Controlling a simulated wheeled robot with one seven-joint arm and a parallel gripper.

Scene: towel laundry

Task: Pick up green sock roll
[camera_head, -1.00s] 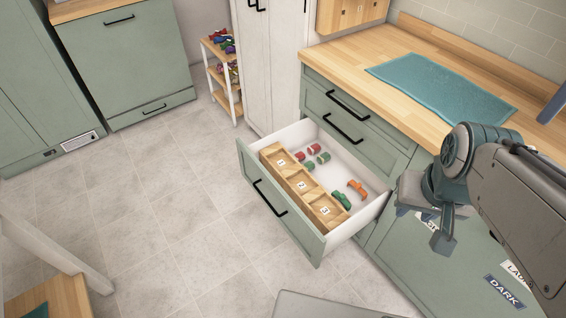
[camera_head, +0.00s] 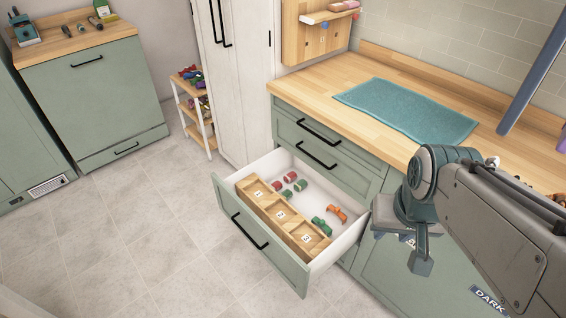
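An open drawer (camera_head: 232,217) holds several small rolled or tied items. Two small green rolls, one farther (camera_head: 300,185) and one nearer (camera_head: 287,194), lie beside red rolls (camera_head: 290,176) toward the drawer's back left. A larger green bow-shaped piece (camera_head: 322,227) lies nearer the divider, next to an orange one (camera_head: 337,213). I cannot tell which green piece is the sock roll. My gripper (camera_head: 421,262) hangs right of the drawer, in front of the cabinet, apart from all the items. Its fingers are seen edge-on, so their opening is unclear.
A wooden divider (camera_head: 271,211) with compartments numbered 1, 2 and 3 runs along the drawer front. The wooden counter (camera_head: 330,77) above bears a teal towel (camera_head: 408,109). A small shelf (camera_head: 190,107) stands behind left. The tiled floor (camera_head: 130,220) left of the drawer is clear.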

